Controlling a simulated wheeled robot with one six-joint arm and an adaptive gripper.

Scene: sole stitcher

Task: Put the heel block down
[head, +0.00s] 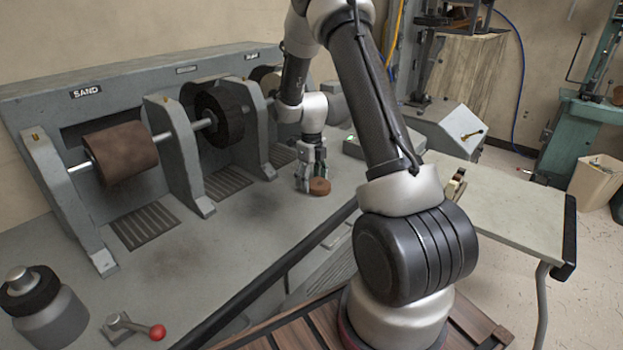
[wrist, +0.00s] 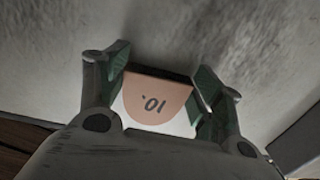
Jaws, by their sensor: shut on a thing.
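The heel block (head: 320,187) is a small brown, rounded piece at the tip of my gripper (head: 312,178) in the head view. It is low, at or just above the grey bench top; I cannot tell whether it touches. In the wrist view the heel block (wrist: 158,102) shows a tan, D-shaped face with a dark "10" mark and a dark straight edge. The two green-padded fingers of my gripper (wrist: 160,95) are shut on it from both sides. My gripper points down.
The grey bench (head: 235,235) has clear room around the block. Behind it stands the sanding machine with a brown drum (head: 120,153), a black wheel (head: 218,115) and grey uprights. A red-knobbed lever (head: 157,332) is at front left. A pale table (head: 510,205) stands at right.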

